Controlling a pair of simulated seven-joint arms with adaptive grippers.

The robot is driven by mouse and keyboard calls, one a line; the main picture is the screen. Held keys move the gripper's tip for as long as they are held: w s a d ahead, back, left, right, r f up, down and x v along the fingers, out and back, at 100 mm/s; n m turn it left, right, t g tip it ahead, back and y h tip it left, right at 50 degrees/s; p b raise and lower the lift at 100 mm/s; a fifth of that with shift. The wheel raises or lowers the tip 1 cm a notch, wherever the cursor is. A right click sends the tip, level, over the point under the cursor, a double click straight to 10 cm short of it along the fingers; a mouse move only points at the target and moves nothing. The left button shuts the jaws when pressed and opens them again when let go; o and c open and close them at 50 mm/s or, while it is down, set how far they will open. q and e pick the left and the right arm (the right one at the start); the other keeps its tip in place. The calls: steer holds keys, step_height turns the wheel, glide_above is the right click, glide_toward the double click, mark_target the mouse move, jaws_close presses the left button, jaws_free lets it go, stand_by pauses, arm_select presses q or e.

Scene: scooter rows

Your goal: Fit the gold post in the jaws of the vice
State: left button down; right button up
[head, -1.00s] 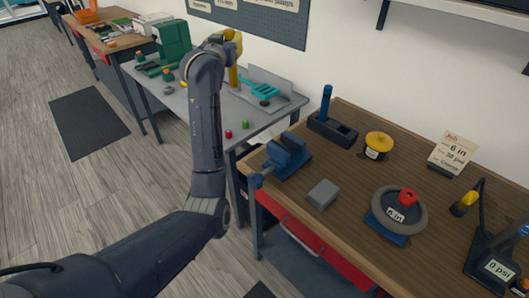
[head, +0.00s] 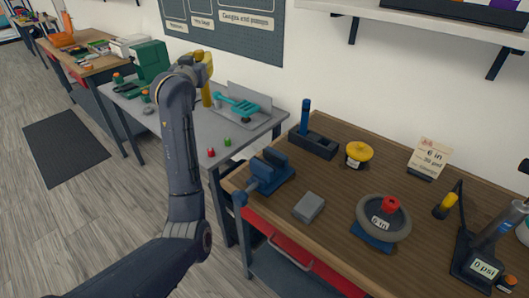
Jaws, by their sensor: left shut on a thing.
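The blue vice (head: 268,170) stands at the left front corner of the wooden bench, with no post showing in its jaws. My left gripper (head: 196,67) is over the grey table, left of and well apart from the vice. It is mostly hidden behind its own wrist. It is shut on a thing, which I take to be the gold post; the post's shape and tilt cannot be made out. My right gripper is out of view.
A yellow upright fixture (head: 206,93) and a teal fixture (head: 238,106) stand on the grey table.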

arm_select(q)
steer(key=s+d+f+m+g+h, duration=0.1)
steer(key=s+d+m+h, duration=0.25)
steer(key=s+d, duration=0.55)
steer(key=s+d+f+m+g+h, duration=0.25)
steer(key=s+d+h, duration=0.3)
steer(key=d, duration=0.75)
steer(key=shift+t, duration=0.45)
steer(key=shift+s+f, duration=0.15)
steer(key=shift+f, duration=2.35)
step_height(320, 180, down, 7)
stand_by(2.4)
